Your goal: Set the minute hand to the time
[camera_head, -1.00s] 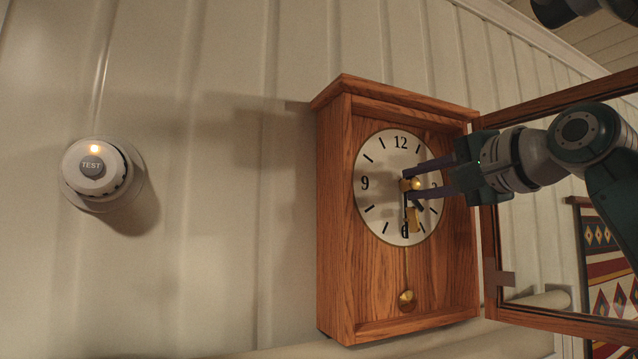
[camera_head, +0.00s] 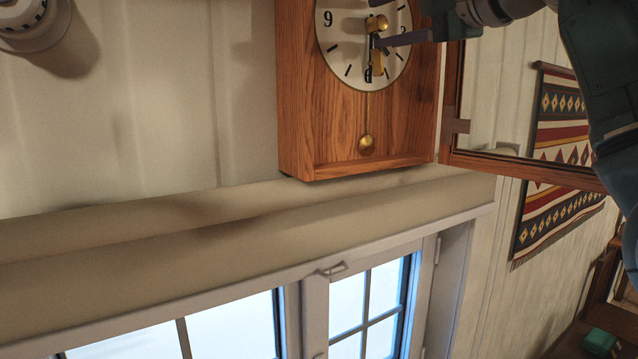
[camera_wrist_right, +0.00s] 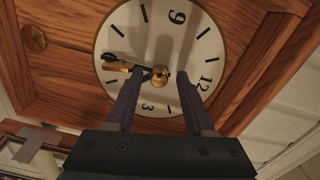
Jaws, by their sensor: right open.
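The wooden wall clock (camera_head: 300,110) is cut off at the top of the head view. Its white dial (camera_head: 335,60) also shows in the right wrist view (camera_wrist_right: 135,20). The black minute hand (camera_head: 372,48) points down at the 6, with a brass piece near its outer end. A round brass knob (camera_wrist_right: 159,75) sits at the dial's centre. My right gripper (camera_wrist_right: 161,73) is open, its dark fingers on either side of the knob in the wrist view. I cannot tell whether they touch anything. My left gripper is not in view.
The clock's glazed door (camera_head: 450,100) stands open to the right, near my right arm. A brass pendulum bob (camera_head: 367,144) hangs below the dial. A window (camera_head: 318,300) is below, and a patterned hanging (camera_head: 560,125) is at the right.

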